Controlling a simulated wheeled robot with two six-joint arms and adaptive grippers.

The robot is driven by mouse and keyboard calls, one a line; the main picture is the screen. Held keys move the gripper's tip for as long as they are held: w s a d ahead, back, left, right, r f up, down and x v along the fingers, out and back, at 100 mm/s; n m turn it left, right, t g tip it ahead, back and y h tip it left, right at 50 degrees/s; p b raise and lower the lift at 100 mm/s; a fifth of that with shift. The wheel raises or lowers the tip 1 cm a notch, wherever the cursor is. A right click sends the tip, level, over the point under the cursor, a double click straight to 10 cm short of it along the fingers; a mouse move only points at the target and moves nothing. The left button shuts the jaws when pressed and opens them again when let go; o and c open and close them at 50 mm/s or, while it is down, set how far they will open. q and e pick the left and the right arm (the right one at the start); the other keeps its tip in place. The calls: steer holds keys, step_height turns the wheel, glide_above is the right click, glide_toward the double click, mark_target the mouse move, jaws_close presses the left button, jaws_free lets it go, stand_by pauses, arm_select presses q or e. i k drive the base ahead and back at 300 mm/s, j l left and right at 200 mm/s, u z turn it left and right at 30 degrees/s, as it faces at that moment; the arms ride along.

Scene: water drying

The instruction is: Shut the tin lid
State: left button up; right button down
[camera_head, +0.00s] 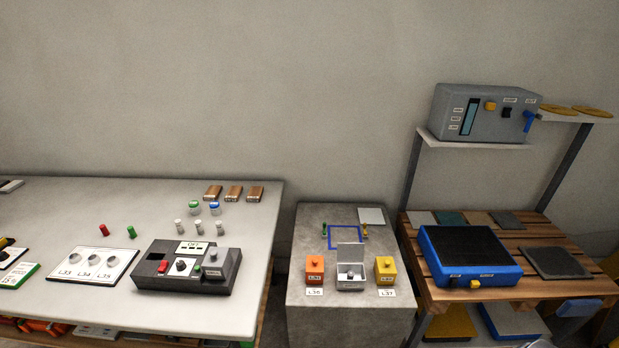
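A small light-grey tin (351,285) stands on the grey stone block (352,325), near its front. Its lid (350,254) is open and stands up at the back edge. Something small and dark shows inside the tin, too small to tell. Neither my left nor my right gripper is in view.
An orange box (314,269) stands left of the tin and a yellow box (385,270) right of it. A blue square outline (344,228) lies behind. A white table (150,205) stands left, a wooden bench (560,287) with a blue device (440,272) right.

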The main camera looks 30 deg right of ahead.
mark_target(346, 253)
steer(key=z, duration=1.25)
steer(key=i+l, duration=0.1)
steer(key=l, duration=0.2)
steer(key=j+u, duration=0.05)
